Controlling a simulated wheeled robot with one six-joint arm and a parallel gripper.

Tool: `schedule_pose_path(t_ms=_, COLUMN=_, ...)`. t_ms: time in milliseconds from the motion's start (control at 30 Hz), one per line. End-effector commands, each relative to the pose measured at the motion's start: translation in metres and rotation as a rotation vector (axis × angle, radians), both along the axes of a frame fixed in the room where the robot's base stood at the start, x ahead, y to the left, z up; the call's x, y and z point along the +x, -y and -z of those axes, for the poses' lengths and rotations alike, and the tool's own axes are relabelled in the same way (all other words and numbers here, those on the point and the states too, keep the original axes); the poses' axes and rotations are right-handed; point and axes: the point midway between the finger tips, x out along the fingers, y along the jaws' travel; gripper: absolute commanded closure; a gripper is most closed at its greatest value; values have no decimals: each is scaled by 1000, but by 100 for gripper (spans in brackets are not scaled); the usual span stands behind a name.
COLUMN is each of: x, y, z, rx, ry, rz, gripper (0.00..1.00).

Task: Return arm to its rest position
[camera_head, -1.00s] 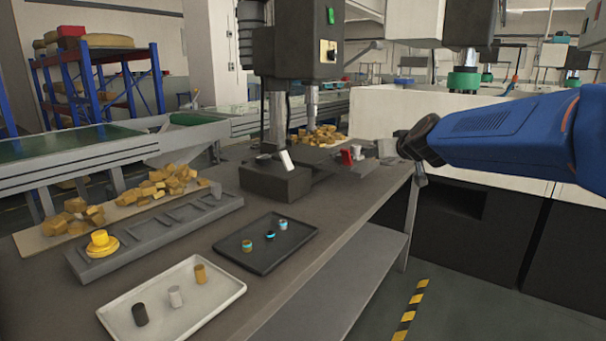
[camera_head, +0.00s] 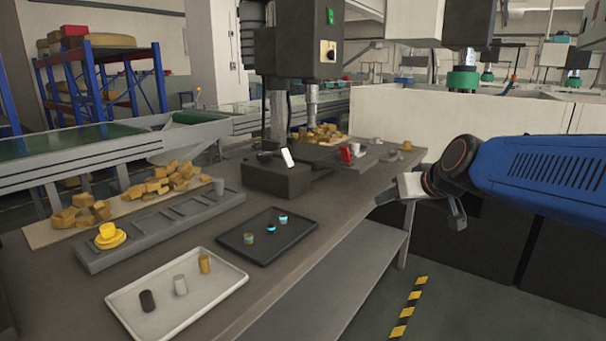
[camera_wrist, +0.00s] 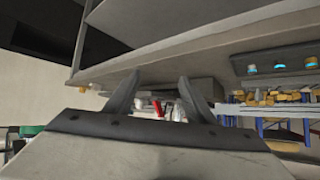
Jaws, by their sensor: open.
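My blue arm (camera_head: 545,170) reaches in from the right of the head view, past the bench's right edge. My gripper (camera_head: 420,205) hangs at its end, beside the far right edge of the bench and apart from the objects on it. In the wrist view, my gripper (camera_wrist: 158,88) shows two grey fingers spread apart with nothing between them. Behind the fingers are the bench's edge and a small red part (camera_wrist: 158,108), some distance off.
The bench (camera_head: 330,215) carries a white tray (camera_head: 215,307) and a dark tray (camera_head: 260,254), each with small cylinders, a grey rack (camera_head: 150,238) with a yellow part, and a drill press (camera_head: 280,180). White machine housings (camera_head: 490,120) stand behind my arm. The aisle floor is clear.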

Motion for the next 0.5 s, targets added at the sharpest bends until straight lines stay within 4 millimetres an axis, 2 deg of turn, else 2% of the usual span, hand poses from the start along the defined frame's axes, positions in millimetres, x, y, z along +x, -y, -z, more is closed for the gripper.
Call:
schedule_pose_path(t_ms=33, x=-26, y=2, z=10, rx=-4, ry=-35, rz=-1, gripper=51)
schedule_pose_path(t_ms=100, x=-60, y=5, z=28, rx=-11, ry=-93, rz=3, gripper=51)
schedule_pose_path(t_ms=400, x=-200, y=32, z=110, rx=-64, ry=-341, rz=82, gripper=51)
schedule_pose_path(t_ms=500, x=-238, y=43, z=133, rx=-86, ry=-409, rz=121, gripper=51)
